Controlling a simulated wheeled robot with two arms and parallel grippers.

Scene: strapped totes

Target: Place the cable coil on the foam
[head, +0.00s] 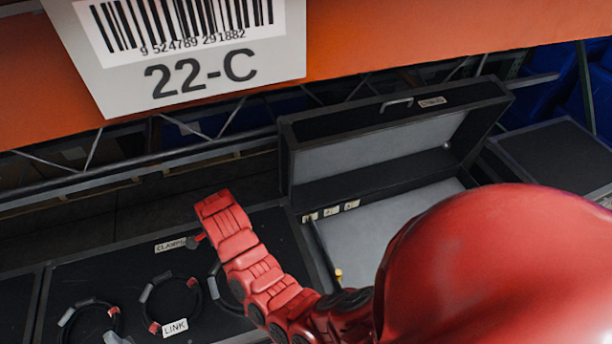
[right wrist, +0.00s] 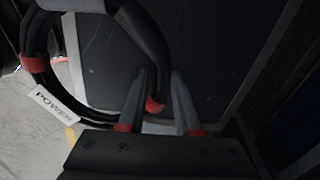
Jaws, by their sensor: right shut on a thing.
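A black cable coil (right wrist: 150,42) with red bands and a white POWER tag (right wrist: 55,107) hangs in the right wrist view. My right gripper (right wrist: 161,90) is shut on this coil, with a red-banded part of it between the fingers. Grey foam (head: 382,222) lines the open black case in the head view; my red arm covers its lower right part. The held coil and the right gripper do not show in the head view. My left gripper is in neither view.
The case lid (head: 395,130) stands open at the back. On the dark surface at left lie a coil tagged LINK (head: 152,318), another coil (head: 66,318) and one partly hidden by my arm. An orange beam (head: 400,35) labelled 22-C crosses the top.

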